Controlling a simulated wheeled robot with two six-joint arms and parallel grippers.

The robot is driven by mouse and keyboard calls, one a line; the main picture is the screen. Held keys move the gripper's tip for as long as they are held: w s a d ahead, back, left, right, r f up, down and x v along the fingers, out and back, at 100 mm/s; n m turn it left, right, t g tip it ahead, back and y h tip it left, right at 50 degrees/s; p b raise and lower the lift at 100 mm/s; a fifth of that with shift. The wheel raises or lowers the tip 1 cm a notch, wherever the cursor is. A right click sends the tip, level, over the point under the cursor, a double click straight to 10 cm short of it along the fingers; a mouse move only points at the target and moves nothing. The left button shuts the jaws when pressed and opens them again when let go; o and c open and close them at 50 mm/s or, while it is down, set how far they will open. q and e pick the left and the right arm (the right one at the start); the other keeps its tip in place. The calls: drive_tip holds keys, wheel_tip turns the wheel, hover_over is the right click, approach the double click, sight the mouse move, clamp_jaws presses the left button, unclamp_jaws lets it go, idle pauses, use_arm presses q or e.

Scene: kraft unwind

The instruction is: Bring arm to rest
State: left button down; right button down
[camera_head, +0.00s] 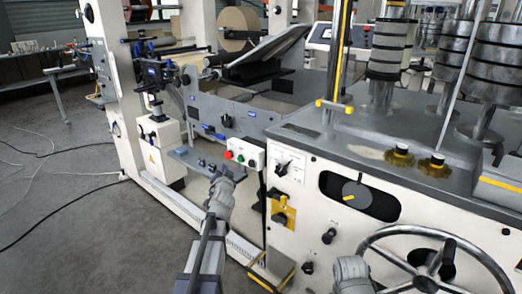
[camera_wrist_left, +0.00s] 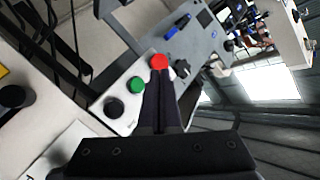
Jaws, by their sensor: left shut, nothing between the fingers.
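My left gripper (camera_head: 222,174) reaches up from the bottom of the head view and is in front of the machine's small white button box (camera_head: 244,152). In the left wrist view its dark fingers (camera_wrist_left: 160,82) are together with nothing between them. The tips overlap the picture just below the red button (camera_wrist_left: 159,62). The green button (camera_wrist_left: 137,85) and black button (camera_wrist_left: 114,108) lie to the left of the fingers. I cannot tell whether the fingertips touch the box. Grey parts of my right arm show at the bottom right, but its fingers cannot be made out.
A large handwheel (camera_head: 378,238) stands at the lower right, close to my right arm. Metal rollers (camera_head: 390,48) stand on the machine top. The grey floor (camera_head: 70,225) at left is open, with thin cables.

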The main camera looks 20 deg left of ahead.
use_arm(q)
drive_tip(key=s+d+r+g+h+p, duration=0.1)
drive_tip(key=s+d+g+p, duration=0.25)
drive_tip(key=d+p, duration=0.3)
drive_tip(key=s+d+r+n+g+h+p, duration=0.1)
drive_tip(key=s+d+g+p, duration=0.1)
drive_tip(key=s+d+p, duration=0.45)
drive_tip(key=s+d+g+h+p, duration=0.2)
drive_tip(key=d+g+p, duration=0.15)
drive_tip(key=d, duration=0.55)
drive_tip(key=s+d+r+m+g+h+p, duration=0.1)
drive_tip(key=s+d+r+g+p, duration=0.1)
drive_tip(key=s+d, duration=0.5)
drive_tip(key=s+d+r+m+g+p, duration=0.1)
drive_tip(key=s+d+r+g+p, duration=0.2)
drive_tip(key=s+d+p, duration=0.4)
drive_tip(key=s+g, duration=0.1)
drive_tip(key=s, duration=0.5)
drive_tip(key=shift+d+h, duration=0.25)
drive_tip(key=shift+h, duration=0.15)
